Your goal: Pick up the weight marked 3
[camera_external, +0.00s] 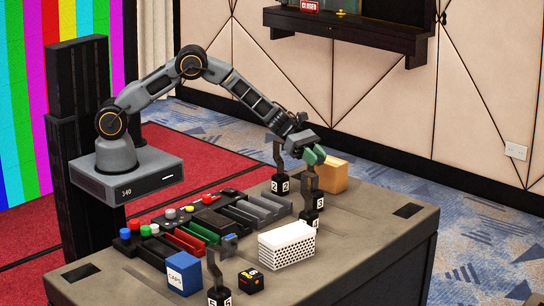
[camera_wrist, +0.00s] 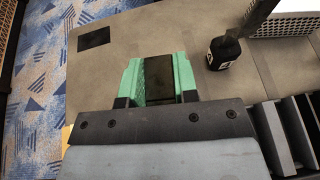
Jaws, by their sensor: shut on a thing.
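My gripper (camera_external: 315,155) is shut on the dark handle of a black hooked weight (camera_external: 313,201), which hangs below it above the table. In the wrist view, the green fingertips (camera_wrist: 158,78) hold a dark piece between them. The digit on the held weight is too small to read surely. Another black weight (camera_external: 308,220) appears just below it and partly hidden; a standing weight also shows right of the fingers in the wrist view (camera_wrist: 225,52). The weight marked 2 (camera_external: 281,185) stands to the left, behind the held one. A further weight (camera_external: 219,297) stands at the front edge, apparently marked 5.
A white perforated box (camera_external: 287,246) stands close in front of the held weight. An orange box (camera_external: 334,174) is behind it. The table's right side is clear.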

